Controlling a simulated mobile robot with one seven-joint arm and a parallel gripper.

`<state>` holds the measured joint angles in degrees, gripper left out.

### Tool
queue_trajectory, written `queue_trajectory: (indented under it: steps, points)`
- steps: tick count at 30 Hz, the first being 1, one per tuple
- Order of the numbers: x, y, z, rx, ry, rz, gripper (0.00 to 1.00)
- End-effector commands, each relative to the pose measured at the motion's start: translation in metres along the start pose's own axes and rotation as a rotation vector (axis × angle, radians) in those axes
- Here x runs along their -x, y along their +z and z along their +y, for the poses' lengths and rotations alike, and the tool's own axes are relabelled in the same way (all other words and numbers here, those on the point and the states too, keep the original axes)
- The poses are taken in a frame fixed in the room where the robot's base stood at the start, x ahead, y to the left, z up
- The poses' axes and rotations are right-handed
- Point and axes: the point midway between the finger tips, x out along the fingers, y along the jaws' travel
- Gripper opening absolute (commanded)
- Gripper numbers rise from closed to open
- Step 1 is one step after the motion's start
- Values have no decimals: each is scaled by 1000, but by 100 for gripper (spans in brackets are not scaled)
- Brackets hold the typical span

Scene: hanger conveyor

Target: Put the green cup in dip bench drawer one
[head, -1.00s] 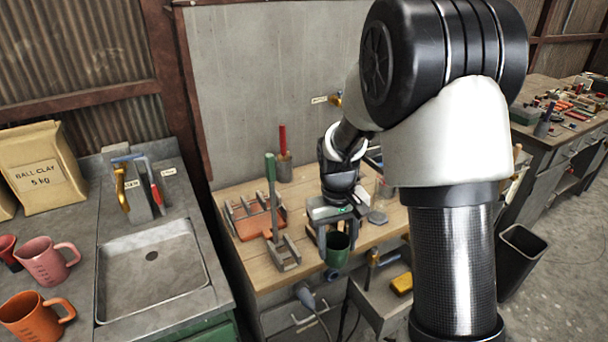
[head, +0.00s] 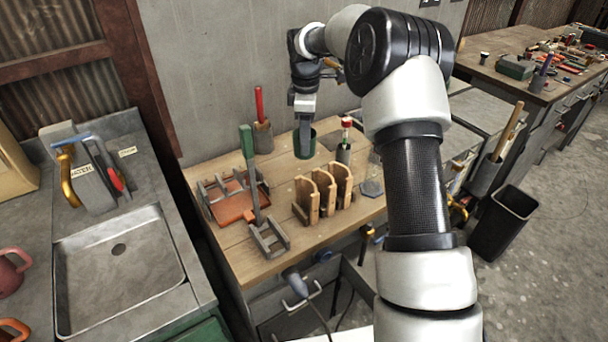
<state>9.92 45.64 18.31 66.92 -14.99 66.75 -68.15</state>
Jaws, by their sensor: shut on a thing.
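The dark green cup (head: 304,146) is upright at the back of the wooden bench top (head: 225,238), between a red-handled tool in a pot and a red-capped bottle. My gripper (head: 304,126) points down from above and is shut on the cup at its rim. I cannot tell whether the cup's base touches the bench. Below the bench's front edge is a drawer front with a handle (head: 302,298). My arm hides the bench's right front, so I cannot tell how the drawers there stand.
A wooden slotted rack (head: 322,196) stands in front of the cup. A terracotta tray (head: 234,203) and a green-handled tool (head: 249,170) are to its left. The bottle (head: 344,142) is close on the right. A sink (head: 118,268) is left; a black bin (head: 502,222) is right.

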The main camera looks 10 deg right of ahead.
Motion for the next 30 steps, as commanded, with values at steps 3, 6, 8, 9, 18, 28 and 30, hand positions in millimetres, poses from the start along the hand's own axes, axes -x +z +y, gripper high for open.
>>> queue_trajectory:
  steps: [3,6,8,9,18,28,30]
  points:
    - [-36,0,-3,0,-5,-1,24]
    - [-60,0,-4,0,-3,-1,24]
    - [-72,0,-4,-1,-1,0,24]
    - [-79,0,-5,-1,-2,0,24]
    - [-104,0,-6,-2,0,0,24]
    - [-140,0,-7,-2,2,0,24]
    - [-139,0,-7,-2,2,0,24]
